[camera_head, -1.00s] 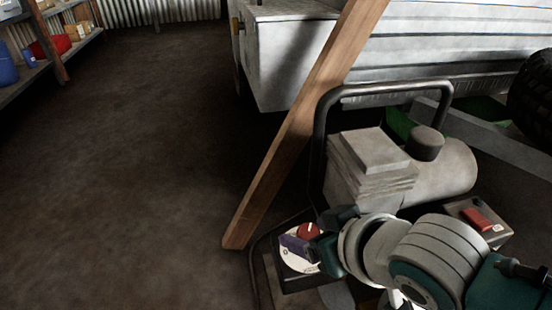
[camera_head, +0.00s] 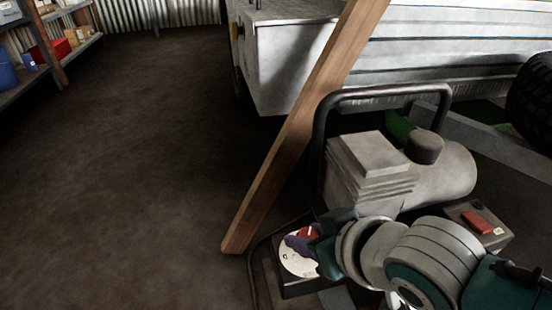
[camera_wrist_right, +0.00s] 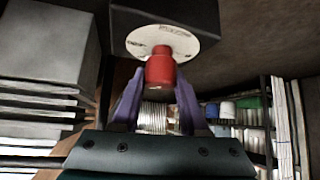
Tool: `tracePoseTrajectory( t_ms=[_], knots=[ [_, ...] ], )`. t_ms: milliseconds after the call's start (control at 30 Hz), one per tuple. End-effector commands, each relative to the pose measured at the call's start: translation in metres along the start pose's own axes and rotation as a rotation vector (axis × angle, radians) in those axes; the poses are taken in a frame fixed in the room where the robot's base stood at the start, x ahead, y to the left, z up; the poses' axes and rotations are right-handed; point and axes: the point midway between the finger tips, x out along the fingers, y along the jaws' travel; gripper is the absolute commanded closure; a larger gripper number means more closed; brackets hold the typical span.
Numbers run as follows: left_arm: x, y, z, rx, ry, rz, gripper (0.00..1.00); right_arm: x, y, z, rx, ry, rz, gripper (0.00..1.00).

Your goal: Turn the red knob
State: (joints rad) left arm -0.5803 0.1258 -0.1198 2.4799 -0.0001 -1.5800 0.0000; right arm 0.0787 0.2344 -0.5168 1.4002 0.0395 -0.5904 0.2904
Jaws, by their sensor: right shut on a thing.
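The red knob (camera_head: 307,232) sits on a round white dial plate (camera_head: 296,262) on a dark box at the front of the generator. In the right wrist view the red knob (camera_wrist_right: 160,67) stands out from the white plate (camera_wrist_right: 160,42), between two purple fingers. My right gripper (camera_head: 303,242) is at the dial, its fingers shut on the knob's sides; it also shows in the right wrist view (camera_wrist_right: 158,88). The fingers and wrist hide part of the knob and plate in the head view. My left gripper is not in view.
The generator (camera_head: 360,165) has a dark tube frame (camera_head: 385,90) over it. A slanted wooden post (camera_head: 290,150) stands close to the left. A red switch (camera_head: 477,222) sits on a box at right. Open floor (camera_head: 130,170) lies to the left.

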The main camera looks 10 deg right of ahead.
Motion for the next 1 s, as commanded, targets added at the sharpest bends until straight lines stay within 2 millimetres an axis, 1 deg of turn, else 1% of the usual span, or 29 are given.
tracePoseTrajectory(
  t_ms=[367, 567, 667, 767, 867, 1000],
  knots=[
    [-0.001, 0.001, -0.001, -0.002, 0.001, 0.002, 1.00, 0.000, 0.002, 0.000, -0.025, -0.001, -0.020, 1.00],
    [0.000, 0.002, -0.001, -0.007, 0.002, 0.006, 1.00, 0.001, 0.003, 0.000, -0.099, -0.002, -0.089, 1.00],
    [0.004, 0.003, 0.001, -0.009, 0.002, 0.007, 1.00, 0.002, 0.004, 0.001, -0.154, -0.001, -0.141, 1.00],
    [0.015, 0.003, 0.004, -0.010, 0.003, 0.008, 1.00, 0.004, 0.004, 0.003, -0.220, 0.000, -0.203, 1.00],
    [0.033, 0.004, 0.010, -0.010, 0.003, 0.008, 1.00, 0.007, 0.005, 0.005, -0.287, 0.001, -0.269, 1.00],
    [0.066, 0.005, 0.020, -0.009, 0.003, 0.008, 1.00, 0.010, 0.004, 0.007, -0.380, 0.004, -0.364, 1.00]
  ],
)
